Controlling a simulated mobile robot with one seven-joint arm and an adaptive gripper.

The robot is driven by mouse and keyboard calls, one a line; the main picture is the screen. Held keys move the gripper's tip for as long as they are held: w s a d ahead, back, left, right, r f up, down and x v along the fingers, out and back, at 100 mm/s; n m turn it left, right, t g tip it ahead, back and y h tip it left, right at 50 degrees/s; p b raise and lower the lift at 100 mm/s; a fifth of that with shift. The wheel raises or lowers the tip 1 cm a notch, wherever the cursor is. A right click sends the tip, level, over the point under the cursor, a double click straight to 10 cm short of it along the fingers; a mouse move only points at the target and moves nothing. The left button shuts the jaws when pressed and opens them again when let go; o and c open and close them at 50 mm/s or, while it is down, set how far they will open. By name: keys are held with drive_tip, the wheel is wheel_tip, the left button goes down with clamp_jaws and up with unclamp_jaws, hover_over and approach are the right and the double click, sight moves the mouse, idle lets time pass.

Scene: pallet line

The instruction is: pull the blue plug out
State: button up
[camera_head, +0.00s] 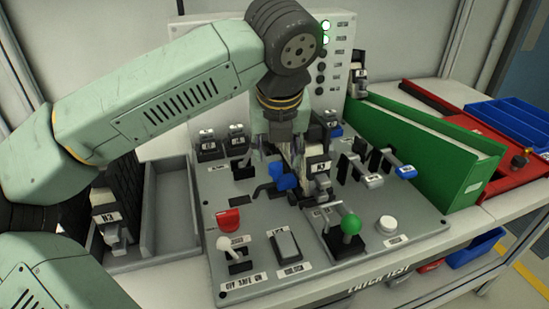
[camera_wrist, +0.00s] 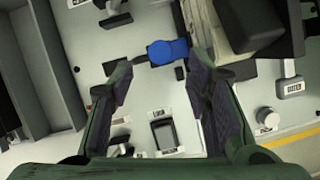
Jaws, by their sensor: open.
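The blue plug (camera_head: 283,177) sits on the grey control panel (camera_head: 262,207), just below my gripper (camera_head: 277,155) in the head view. In the wrist view the plug is a round blue cap (camera_wrist: 168,52) with darker blue and black parts beside it. My gripper (camera_wrist: 160,72) is open, with its two dark fingers spread. The plug shows between and slightly beyond the fingertips, nearer the right finger. No grip on it shows. The exact height of the fingers above it cannot be told.
A green bin (camera_head: 440,150) stands right, an empty grey tray (camera_head: 166,212) left.

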sight(276, 166)
drive_tip(key=shift+p+x, duration=0.3)
drive_tip(key=shift+x, duration=2.3)
drive_tip(key=shift+w, duration=0.1)
drive_tip(key=shift+c, duration=0.6)
clamp_jaws()
